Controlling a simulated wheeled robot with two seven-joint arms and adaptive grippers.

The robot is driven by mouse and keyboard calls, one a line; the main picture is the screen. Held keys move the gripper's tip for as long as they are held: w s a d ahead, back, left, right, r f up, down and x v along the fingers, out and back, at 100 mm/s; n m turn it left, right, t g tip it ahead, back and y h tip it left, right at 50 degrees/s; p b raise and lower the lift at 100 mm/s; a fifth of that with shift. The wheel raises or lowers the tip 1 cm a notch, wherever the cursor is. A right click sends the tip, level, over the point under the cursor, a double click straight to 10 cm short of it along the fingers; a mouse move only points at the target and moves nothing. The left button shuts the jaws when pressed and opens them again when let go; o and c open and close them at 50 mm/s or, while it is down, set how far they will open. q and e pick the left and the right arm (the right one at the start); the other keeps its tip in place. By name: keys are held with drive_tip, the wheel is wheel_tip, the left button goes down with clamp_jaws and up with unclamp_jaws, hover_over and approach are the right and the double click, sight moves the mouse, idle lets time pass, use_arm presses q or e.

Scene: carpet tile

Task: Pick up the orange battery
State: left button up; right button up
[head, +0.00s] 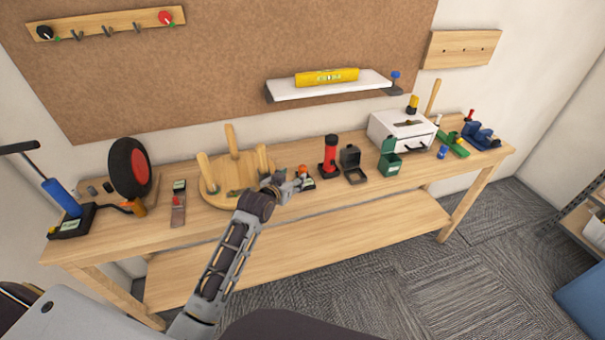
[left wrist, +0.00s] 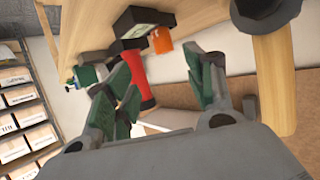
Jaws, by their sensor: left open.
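The orange battery (head: 303,169) is small and sits at a black holder (head: 306,182) on the workbench, just beyond my left gripper in the head view. In the left wrist view the orange battery (left wrist: 161,40) shows against the black holder with a pale label (left wrist: 146,22), beyond and between the fingertips. My left gripper (head: 286,185) is open, with nothing between its fingers (left wrist: 163,85). It appears apart from the battery. In the head view the gripper covers part of the holder's left side. My right gripper is not in view.
A round wooden stand with upright posts (head: 228,178) is close on the left of the gripper. A red flashlight-like cylinder (head: 329,155) and an open dark box (head: 352,164) stand to the right. The wooden bench (head: 290,206) has a narrow clear front strip.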

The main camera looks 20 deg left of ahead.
sight(301, 170)
use_arm(q)
drive_tip(key=shift+w+f, duration=0.15)
drive_tip(key=shift+w, duration=0.3)
drive_tip(key=shift+x, duration=0.75)
drive_tip(key=shift+w+d+f, duration=0.1)
drive_tip(key=shift+w+f, duration=0.15)
drive_tip(key=shift+w, duration=0.35)
drive_tip(key=shift+w+f, duration=0.15)
drive_tip(key=shift+w, duration=0.2)
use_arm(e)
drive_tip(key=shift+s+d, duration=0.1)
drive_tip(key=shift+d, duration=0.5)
use_arm(q)
drive_tip(key=shift+w, duration=0.1)
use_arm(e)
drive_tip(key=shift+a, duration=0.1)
use_arm(q)
drive_tip(key=shift+x, duration=1.1)
drive_tip(key=shift+w+a+f, duration=0.1)
drive_tip(key=shift+w+f, duration=0.1)
drive_tip(key=shift+w, duration=0.25)
drive_tip(key=shift+w+a+f, duration=0.1)
drive_tip(key=shift+w+f, duration=0.1)
drive_tip(key=shift+w, duration=0.25)
drive_tip(key=shift+w+f, duration=0.2)
drive_tip(key=shift+w, duration=0.2)
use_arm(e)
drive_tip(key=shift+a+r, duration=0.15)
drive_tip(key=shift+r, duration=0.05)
